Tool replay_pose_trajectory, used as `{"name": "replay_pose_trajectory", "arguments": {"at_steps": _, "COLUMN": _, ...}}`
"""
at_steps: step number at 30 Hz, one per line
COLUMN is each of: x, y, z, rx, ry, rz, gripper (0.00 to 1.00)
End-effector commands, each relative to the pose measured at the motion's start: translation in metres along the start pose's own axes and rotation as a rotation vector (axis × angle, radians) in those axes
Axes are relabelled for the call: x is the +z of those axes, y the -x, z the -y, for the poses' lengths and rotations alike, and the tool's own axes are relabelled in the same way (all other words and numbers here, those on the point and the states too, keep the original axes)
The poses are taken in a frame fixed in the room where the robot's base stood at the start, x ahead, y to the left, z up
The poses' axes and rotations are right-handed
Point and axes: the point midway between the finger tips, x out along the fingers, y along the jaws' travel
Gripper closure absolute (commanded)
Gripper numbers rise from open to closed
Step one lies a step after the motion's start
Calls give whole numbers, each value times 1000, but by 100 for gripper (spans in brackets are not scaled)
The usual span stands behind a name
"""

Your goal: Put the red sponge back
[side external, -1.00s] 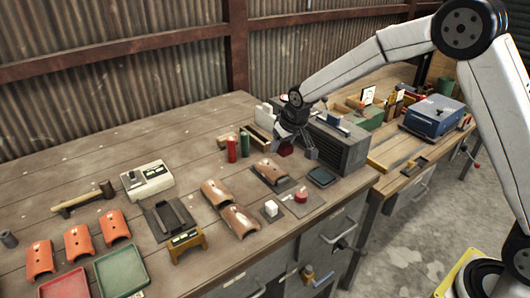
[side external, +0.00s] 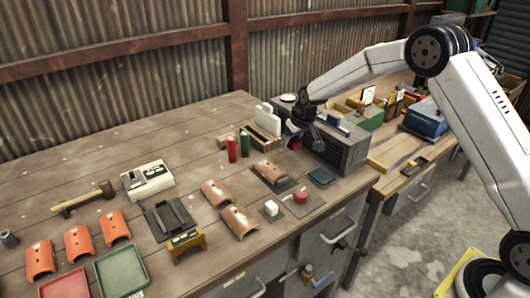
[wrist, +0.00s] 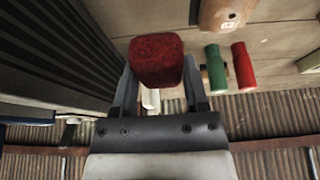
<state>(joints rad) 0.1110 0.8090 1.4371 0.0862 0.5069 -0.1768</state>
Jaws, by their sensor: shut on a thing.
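The red sponge (wrist: 155,58) is held between the two fingers of my gripper (wrist: 160,82) in the wrist view. In the side external view the sponge (side external: 295,143) shows as a small red patch, partly hidden by my gripper (side external: 306,140). My gripper is shut on it, above the bench, at the left front of the dark ribbed box (side external: 345,150). The gap between sponge and bench is hard to judge.
A wooden rack (side external: 266,132) with white plates stands just left of my gripper. Red (side external: 231,149) and green (side external: 245,141) cylinders stand nearby. A brown curved tile (side external: 270,172) on a dark plate lies in front. Dark pad (side external: 321,177) lies to its right.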

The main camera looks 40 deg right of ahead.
Motion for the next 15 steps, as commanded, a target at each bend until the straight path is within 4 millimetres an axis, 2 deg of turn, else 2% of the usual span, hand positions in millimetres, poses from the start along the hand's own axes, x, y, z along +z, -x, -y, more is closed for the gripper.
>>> {"name": "replay_pose_trajectory", "arguments": {"at_steps": 3, "x": -3, "y": -11, "z": -17, "rx": 0, "ry": -3, "rz": 0, "gripper": 89}}
{"name": "replay_pose_trajectory", "arguments": {"at_steps": 6, "x": -4, "y": -15, "z": -23, "rx": -1, "ry": 0, "rz": -2, "gripper": 89}}
{"name": "replay_pose_trajectory", "arguments": {"at_steps": 15, "x": -4, "y": -17, "z": -26, "rx": -1, "ry": 1, "rz": -2, "gripper": 89}}
